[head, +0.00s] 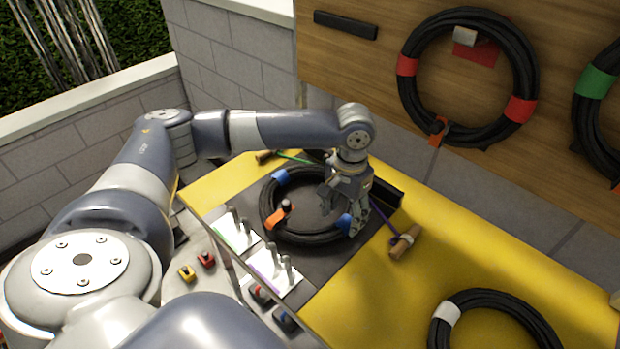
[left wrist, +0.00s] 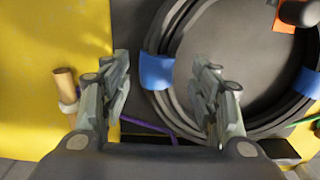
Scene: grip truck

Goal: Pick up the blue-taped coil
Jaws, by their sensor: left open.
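The blue-taped coil (head: 268,212) is a black cable ring with blue tape bands. It lies flat on a dark mat (head: 300,274) on the yellow table. An orange clip (head: 279,214) sits on its near left side. My left gripper (head: 342,212) is over the coil's right side, near a blue band. In the left wrist view my open left gripper (left wrist: 165,92) has its fingers on either side of the blue tape (left wrist: 157,70) and a stretch of the coil (left wrist: 176,112). Whether the fingers touch it I cannot tell. My right gripper is not in view.
A wooden-handled tool (head: 405,242) lies right of the mat. Another coil with white tape (head: 447,315) lies on the yellow table (head: 450,262) at the lower right. Red-taped (head: 407,65) and green-taped (head: 595,83) coils hang on the wooden wall. White blocks with pegs (head: 272,273) stand front left.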

